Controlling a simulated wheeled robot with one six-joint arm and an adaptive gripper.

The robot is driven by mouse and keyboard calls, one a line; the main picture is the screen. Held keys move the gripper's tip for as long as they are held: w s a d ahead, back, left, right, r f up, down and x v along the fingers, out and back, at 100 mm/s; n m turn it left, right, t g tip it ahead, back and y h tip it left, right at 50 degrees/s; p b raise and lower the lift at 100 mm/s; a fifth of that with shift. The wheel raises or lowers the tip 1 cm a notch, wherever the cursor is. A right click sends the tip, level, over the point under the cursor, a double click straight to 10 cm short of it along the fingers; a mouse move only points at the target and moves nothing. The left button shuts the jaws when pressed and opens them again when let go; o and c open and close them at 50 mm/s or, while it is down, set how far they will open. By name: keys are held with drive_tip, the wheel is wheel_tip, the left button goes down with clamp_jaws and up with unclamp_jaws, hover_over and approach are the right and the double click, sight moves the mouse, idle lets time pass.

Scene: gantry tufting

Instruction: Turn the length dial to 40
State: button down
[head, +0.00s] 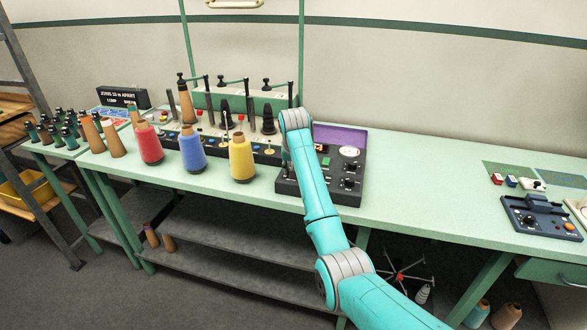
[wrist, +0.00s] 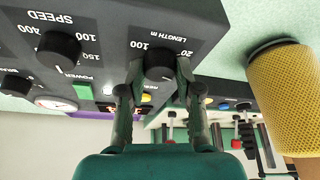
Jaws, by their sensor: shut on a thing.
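The length dial (wrist: 159,62) is a black round knob on a dark control box (wrist: 208,22) in the wrist view, under the words "LENGTH m". The marks 20 and 100 show beside it, upside down. The dial's pointer cannot be made out, so its setting is unclear. My gripper (wrist: 159,74) has one finger on each side of the knob and is shut on it. In the head view the control box (head: 353,182) stands on the green bench; my arm hides the gripper and the length dial there.
A speed dial (wrist: 60,50) and a green button (wrist: 83,91) are on the same box. A yellow yarn cone (wrist: 285,85) stands close beside it. Red (head: 149,145) and blue (head: 192,150) cones stand farther left.

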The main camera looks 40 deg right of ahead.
drive_tip(key=shift+m+h, duration=0.3)
drive_tip(key=shift+m, duration=0.5)
drive_tip(key=shift+g, duration=0.3)
drive_tip(key=c, duration=0.8)
unclamp_jaws()
drive_tip(key=v, duration=1.2)
